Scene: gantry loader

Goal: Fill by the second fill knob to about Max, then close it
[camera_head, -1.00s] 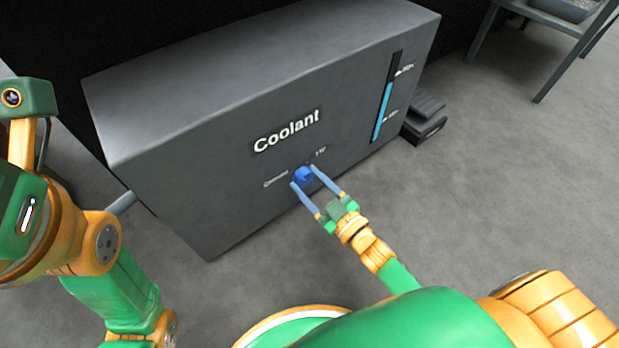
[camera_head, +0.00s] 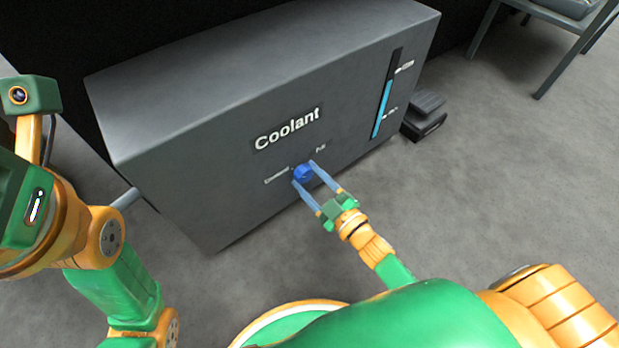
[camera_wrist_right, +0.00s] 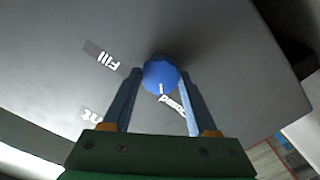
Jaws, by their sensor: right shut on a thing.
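The level gauge (camera_head: 387,95) shows a blue column ending a little below the upper mark; the mark labels are too small to read. My left arm is at the left; its fingers do not show.
A dark stepped block (camera_head: 425,117) lies on the floor at the tank's right end. A grey table (camera_head: 545,20) stands at the upper right. A grey stub (camera_head: 125,198) shows at the tank's left side.

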